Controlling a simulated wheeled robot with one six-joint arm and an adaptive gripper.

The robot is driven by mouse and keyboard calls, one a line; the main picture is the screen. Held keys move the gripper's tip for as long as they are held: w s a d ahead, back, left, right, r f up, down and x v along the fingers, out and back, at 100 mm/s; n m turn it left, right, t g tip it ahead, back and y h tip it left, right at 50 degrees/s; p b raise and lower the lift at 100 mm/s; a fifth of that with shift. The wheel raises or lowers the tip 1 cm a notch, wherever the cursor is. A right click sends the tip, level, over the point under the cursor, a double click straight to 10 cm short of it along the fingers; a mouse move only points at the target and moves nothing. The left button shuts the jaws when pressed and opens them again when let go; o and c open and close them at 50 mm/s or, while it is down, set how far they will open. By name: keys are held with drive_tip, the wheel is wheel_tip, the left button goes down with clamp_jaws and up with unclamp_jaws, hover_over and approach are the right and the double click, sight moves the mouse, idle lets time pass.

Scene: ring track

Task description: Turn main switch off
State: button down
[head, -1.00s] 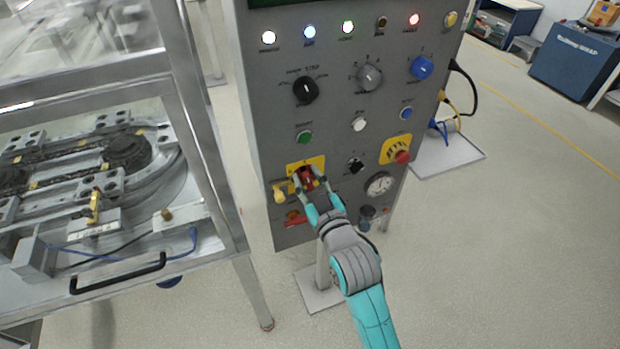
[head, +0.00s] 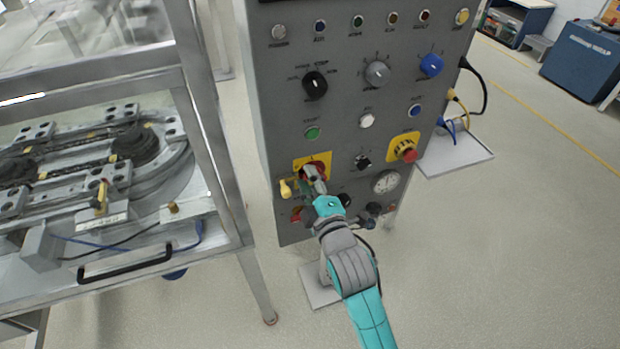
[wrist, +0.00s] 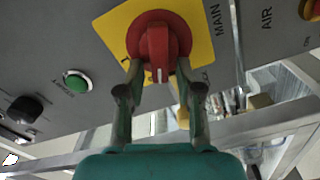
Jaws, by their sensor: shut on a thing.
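The main switch is a red rotary knob (wrist: 157,45) on a yellow plate (wrist: 197,40), with the label MAIN beside it in the wrist view. In the head view the red knob (head: 308,173) is at the lower left of the grey control panel, partly covered by my gripper. My gripper (wrist: 160,74) is shut on the knob's handle, one finger on each side. A white mark shows on the handle's end between the fingers. In the head view my gripper (head: 316,182) is turned, with its fingers nearly in line with each other. The panel's indicator lamps (head: 357,21) are dark.
A framed machine with a ring track (head: 120,150) stands at the left.

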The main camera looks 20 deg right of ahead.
drive_tip(key=shift+f+n, duration=0.25)
drive_tip(key=shift+n, duration=0.85)
drive_tip(key=shift+f+n, duration=0.25)
drive_tip(key=shift+n, duration=0.85)
drive_tip(key=c, duration=1.1)
unclamp_jaws()
drive_tip(key=shift+s, duration=0.15)
drive_tip(key=s, duration=1.1)
drive_tip(key=shift+s, duration=0.35)
